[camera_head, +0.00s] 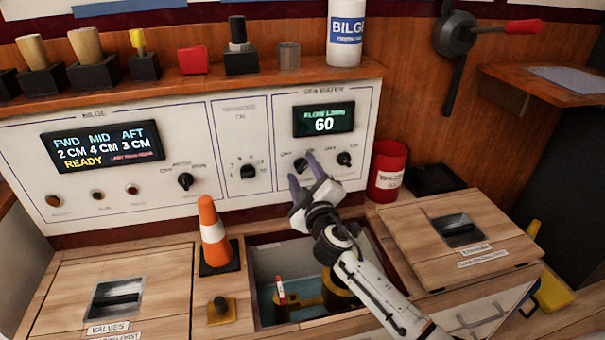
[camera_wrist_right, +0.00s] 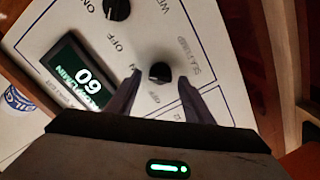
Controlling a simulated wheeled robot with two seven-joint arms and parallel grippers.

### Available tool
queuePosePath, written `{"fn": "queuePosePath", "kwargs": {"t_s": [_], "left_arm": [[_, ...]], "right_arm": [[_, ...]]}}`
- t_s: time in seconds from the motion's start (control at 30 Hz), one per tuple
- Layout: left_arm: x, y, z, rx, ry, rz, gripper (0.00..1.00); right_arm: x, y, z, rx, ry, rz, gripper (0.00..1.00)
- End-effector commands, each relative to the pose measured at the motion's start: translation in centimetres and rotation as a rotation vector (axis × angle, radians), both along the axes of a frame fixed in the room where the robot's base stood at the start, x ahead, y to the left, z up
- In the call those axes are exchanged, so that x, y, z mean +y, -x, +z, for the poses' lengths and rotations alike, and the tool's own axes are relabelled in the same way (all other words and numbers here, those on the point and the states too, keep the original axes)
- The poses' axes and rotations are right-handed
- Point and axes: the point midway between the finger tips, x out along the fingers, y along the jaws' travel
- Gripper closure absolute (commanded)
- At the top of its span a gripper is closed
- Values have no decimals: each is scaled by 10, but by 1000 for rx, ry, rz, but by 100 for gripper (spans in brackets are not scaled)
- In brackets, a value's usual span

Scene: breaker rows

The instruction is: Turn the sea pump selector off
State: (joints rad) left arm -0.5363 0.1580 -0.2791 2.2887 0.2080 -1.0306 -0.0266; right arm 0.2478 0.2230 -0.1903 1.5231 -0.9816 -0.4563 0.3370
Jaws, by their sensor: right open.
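The sea pump selector (camera_head: 301,164) is a small black rotary knob, lower left on the sea water panel (camera_head: 361,104). In the head view it is partly covered by my right gripper. In the right wrist view the knob (camera_wrist_right: 160,72) shows beyond the fingers and between them, with small blurred labels around it. I cannot tell which way it points or whether the fingers touch it. My right gripper (camera_head: 305,173) is open, with a dark finger on each side of the knob's line. My left gripper is not in view.
A second black knob (camera_head: 344,158) sits just right of the selector, under the green display (camera_head: 323,120) reading 60. An orange cone (camera_head: 213,235) and an open hatch (camera_head: 262,262) lie below the panel. A red can (camera_head: 388,172) stands right of the gripper.

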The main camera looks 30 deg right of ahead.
Motion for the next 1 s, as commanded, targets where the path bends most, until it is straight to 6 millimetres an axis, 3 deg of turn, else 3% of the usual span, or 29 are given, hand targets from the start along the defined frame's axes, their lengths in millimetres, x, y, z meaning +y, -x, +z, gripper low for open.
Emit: {"fn": "queuePosePath", "kwargs": {"t_s": [0.33, 0.5, 0.6, 1.0], "left_arm": [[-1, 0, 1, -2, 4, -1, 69], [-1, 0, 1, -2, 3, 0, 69], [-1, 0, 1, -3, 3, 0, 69], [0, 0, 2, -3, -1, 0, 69]], "right_arm": [[-1, -5, 0, 0, -1, 1, 53], [-1, -5, 0, 0, -1, 1, 82], [-1, -5, 0, 0, -1, 1, 94], [0, -5, 0, 23, 85, 1, 93]]}}
